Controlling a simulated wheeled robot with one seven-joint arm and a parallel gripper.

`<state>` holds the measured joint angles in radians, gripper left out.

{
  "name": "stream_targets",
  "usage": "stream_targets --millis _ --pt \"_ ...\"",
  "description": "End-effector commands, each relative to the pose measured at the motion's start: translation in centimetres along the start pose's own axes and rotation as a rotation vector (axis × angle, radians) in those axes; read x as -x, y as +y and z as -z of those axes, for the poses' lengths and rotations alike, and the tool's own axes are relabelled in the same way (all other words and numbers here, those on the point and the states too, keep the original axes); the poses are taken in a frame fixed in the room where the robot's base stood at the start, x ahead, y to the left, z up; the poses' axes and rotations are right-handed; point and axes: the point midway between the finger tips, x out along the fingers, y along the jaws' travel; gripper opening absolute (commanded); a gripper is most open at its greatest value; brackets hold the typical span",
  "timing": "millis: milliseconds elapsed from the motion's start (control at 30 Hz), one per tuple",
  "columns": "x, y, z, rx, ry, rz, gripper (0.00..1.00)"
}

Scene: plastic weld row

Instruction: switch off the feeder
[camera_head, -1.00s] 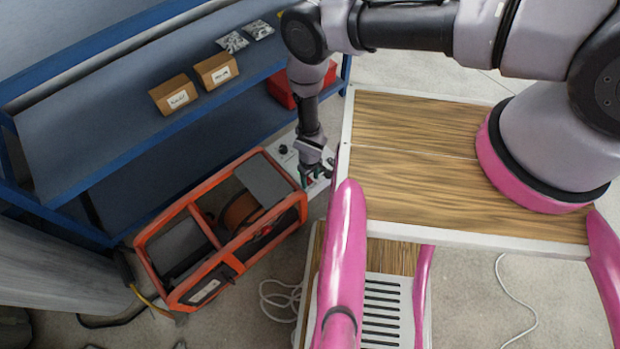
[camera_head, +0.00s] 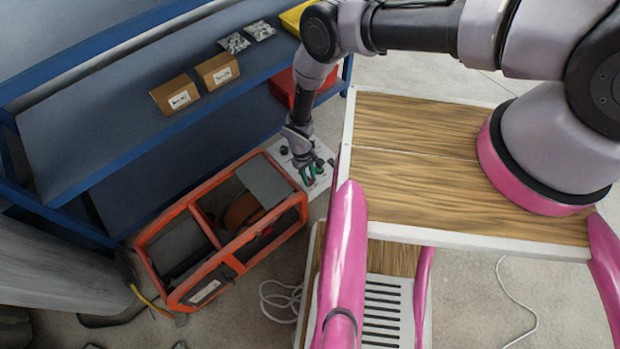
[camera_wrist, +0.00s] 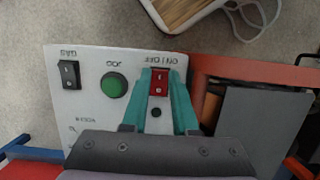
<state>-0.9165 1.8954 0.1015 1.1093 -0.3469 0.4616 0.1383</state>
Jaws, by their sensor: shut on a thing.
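The feeder (camera_head: 283,219) is an orange-framed machine with a spool inside, on the floor beside the shelf. Its white control panel (camera_wrist: 95,112) carries a red ON/OFF rocker switch (camera_wrist: 159,84), a green JOG button (camera_wrist: 114,86) and a black GAS rocker (camera_wrist: 69,75). In the wrist view my gripper (camera_wrist: 160,72) has one teal finger on each side of the red rocker, shut on it. In the head view my gripper (camera_head: 309,173) is over the panel (camera_head: 322,155), and the red rocker is hard to make out there.
A blue shelf (camera_head: 110,133) stands behind the feeder with cardboard boxes (camera_head: 216,71), a red bin (camera_head: 284,88) and a yellow bin (camera_head: 293,17). My wood-topped base is close on the right. White cable (camera_head: 278,297) lies on the floor in front.

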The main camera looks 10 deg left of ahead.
Motion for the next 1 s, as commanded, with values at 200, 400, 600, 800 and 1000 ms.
stream_targets --millis 200,400,600,800,1000 --pt "0.1 0.0 0.1 0.0 -0.006 0.0 0.0" --pt "0.1 0.0 0.1 0.0 -0.006 0.0 0.57" --pt "0.1 0.0 0.0 0.0 -0.006 0.0 0.57" --pt "0.6 0.0 0.1 0.0 -0.006 0.0 0.57" --pt "3.9 0.0 0.2 0.0 -0.004 0.001 0.57"
